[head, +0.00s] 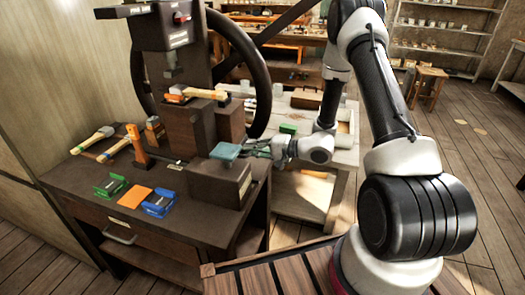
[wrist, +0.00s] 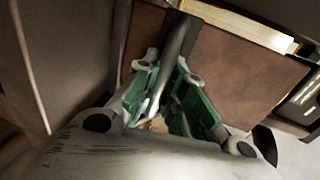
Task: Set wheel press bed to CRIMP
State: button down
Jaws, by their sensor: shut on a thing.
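The wheel press (head: 190,55) stands on a dark brown bench at the left in the head view. Its large dark handwheel (head: 262,72) rises to the right of the column. In the wrist view, the green-padded fingers (wrist: 165,100) are shut around a dark grey bar (wrist: 178,42). The fingers hide its near end, and I cannot tell what it joins. I cannot read a CRIMP mark.
Green (head: 110,187) and blue (head: 160,202) fixtures flank an orange plate (head: 135,197) on the bench front. A pale workbench (head: 335,150) is behind my arm.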

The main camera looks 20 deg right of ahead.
jog(key=shift+w+a, duration=0.3)
jog(key=shift+a, duration=0.2)
jog(key=c, duration=1.5)
grip_release()
jog(key=shift+w+a, duration=0.1)
jog(key=shift+a, duration=0.05)
jog(key=v, duration=1.2)
